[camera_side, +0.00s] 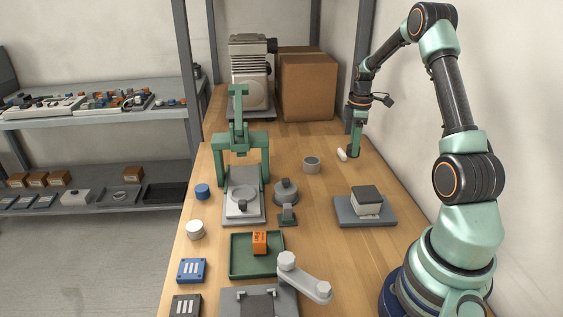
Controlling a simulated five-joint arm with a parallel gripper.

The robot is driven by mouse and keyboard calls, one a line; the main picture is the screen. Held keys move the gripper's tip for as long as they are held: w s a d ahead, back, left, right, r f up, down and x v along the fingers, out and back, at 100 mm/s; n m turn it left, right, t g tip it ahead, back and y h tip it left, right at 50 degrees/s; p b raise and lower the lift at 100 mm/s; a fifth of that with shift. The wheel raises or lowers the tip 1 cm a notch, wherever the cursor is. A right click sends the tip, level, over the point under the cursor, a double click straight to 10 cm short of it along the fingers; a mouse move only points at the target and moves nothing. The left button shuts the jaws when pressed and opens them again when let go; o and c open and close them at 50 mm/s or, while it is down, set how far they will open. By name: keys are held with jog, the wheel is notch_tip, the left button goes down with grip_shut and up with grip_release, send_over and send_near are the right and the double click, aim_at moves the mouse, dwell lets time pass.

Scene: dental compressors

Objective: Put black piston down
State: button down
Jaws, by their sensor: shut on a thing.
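My gripper (355,149) is at the right rear of the wooden table, pointing down, low over the tabletop. It is shut on a small dark piece at its fingertips, which I take for the black piston; the green fingers hide most of it. I cannot tell whether the piece touches the table. A small white cylinder (342,155) lies tilted just left of the fingertips.
A grey can-like part (312,164) stands left of my gripper. A grey plate (350,215) with a stacked block is in front. A green press (262,140), round grey part (286,190) and green tray (235,262) are left. A cardboard box (306,88) stands behind.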

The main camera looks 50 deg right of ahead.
jog(key=shift+f, duration=3.3)
jog(key=shift+f, duration=0.2)
jog(key=shift+c, duration=1.6)
grip_release()
